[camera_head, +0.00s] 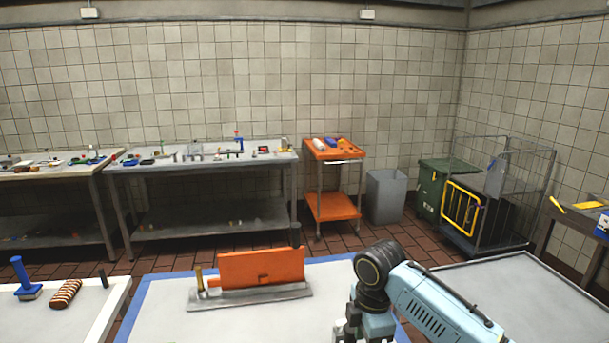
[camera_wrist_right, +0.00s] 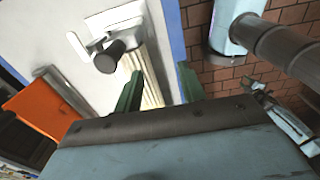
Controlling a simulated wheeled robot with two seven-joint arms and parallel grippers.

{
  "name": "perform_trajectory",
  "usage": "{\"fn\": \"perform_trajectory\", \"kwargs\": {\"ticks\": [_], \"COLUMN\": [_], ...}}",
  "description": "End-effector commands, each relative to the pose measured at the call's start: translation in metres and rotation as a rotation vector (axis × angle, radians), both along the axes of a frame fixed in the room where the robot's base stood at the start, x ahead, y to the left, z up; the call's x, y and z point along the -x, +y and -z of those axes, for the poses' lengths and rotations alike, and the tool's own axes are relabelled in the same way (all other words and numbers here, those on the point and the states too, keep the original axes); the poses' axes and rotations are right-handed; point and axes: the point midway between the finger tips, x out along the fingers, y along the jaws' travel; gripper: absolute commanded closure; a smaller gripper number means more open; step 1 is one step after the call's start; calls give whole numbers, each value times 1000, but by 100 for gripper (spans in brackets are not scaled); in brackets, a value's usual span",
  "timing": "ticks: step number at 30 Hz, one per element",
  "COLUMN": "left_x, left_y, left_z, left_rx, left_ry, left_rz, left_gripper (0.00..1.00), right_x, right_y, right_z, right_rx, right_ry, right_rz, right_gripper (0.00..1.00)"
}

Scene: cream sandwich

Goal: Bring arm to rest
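My right arm (camera_head: 425,295) reaches in from the lower right over the blue-edged table (camera_head: 165,325) in the head view. Its hand is mostly cut off at the bottom edge. In the right wrist view, the two dark green fingers of my right gripper (camera_wrist_right: 160,88) stand apart. A cream ribbed object (camera_wrist_right: 150,75) shows beyond and between them; I cannot tell whether they touch it. A dark round knob (camera_wrist_right: 108,60) with a white part lies beside it. My left gripper is not in view.
An orange panel on a grey metal base (camera_head: 262,268) stands on the table. At left, a white table (camera_head: 75,325) holds a blue-handled tool (camera_head: 25,280) and a brown-and-white striped piece (camera_head: 66,292). A grey table (camera_head: 530,295) stands at right. Tiled floor lies behind.

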Motion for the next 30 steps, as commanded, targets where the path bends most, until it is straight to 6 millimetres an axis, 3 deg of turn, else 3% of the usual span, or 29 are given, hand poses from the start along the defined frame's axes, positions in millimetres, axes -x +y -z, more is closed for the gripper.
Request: {"fn": "perform_trajectory", "kwargs": {"ticks": [9, 11, 16, 20, 24, 30], "left_x": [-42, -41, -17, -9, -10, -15], "left_y": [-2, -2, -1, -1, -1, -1], "left_z": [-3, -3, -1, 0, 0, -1], "left_rx": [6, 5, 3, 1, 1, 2], "left_ry": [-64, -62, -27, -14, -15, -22], "left_rz": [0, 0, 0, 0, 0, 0], "left_gripper": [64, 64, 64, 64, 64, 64], "right_x": [49, 63, 111, 149, 189, 235], "right_y": [26, 30, 36, 27, 4, -34], "right_z": [43, 52, 76, 87, 93, 92], "right_rx": [-98, -124, -214, -271, -305, -306], "right_ry": [-10, -11, -21, -32, -51, -92], "right_rz": [147, 196, 412, 627, 883, 1178], "right_gripper": [60, 60, 60, 60, 60, 60]}}
